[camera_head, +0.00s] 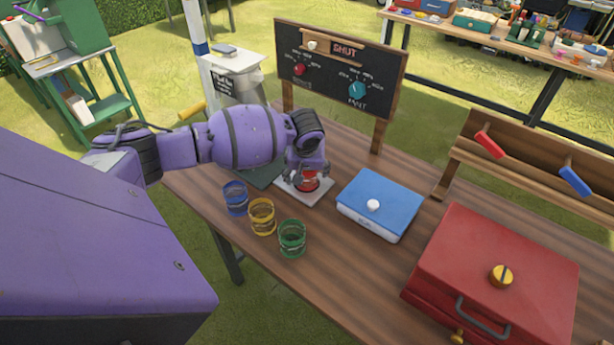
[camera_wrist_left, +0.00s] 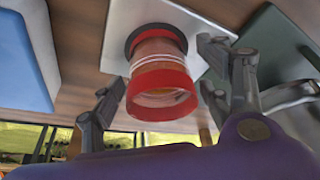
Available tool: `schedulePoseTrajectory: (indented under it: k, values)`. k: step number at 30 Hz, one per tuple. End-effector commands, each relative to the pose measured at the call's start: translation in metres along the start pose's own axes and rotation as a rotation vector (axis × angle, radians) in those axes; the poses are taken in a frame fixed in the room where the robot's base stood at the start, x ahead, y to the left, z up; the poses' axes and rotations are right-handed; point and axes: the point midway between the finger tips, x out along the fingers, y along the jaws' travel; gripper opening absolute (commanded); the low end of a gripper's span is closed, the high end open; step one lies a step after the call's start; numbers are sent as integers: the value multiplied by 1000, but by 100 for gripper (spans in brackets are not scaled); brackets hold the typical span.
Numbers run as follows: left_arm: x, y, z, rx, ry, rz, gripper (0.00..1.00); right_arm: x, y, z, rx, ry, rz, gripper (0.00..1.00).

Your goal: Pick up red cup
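The red cup (camera_head: 308,182) stands upright on a pale square plate (camera_head: 318,198) at the far side of the wooden table. My left gripper (camera_head: 306,177) is down at the cup. In the left wrist view the red cup (camera_wrist_left: 162,92) sits between the spread fingers of the left gripper (camera_wrist_left: 165,88), with one finger on each side. The fingers look open and slightly apart from the cup; exact contact is hard to tell. My right gripper is not in view.
Blue (camera_head: 235,198), yellow (camera_head: 262,217) and green (camera_head: 292,239) cups stand in a row nearby. A blue box (camera_head: 385,195) and a red case (camera_head: 500,265) are to the right. A sign board (camera_head: 340,75) stands behind. A dark green mat (camera_head: 262,173) lies beside the plate.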

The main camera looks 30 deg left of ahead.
Motion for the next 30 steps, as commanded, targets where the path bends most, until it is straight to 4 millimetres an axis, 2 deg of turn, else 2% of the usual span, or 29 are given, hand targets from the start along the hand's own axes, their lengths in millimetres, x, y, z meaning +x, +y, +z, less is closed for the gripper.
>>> schedulePoseTrajectory:
  k: [2,13,23,29,30]
  values:
    - [0,0,0,0,0,0,61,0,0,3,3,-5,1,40]
    - [0,0,0,0,1,0,13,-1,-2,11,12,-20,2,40]
    - [-7,0,-3,-1,1,0,13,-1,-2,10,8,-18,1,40]
    - [-33,0,-15,-1,5,2,13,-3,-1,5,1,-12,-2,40]
    - [-42,1,-10,1,3,3,13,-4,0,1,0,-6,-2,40]
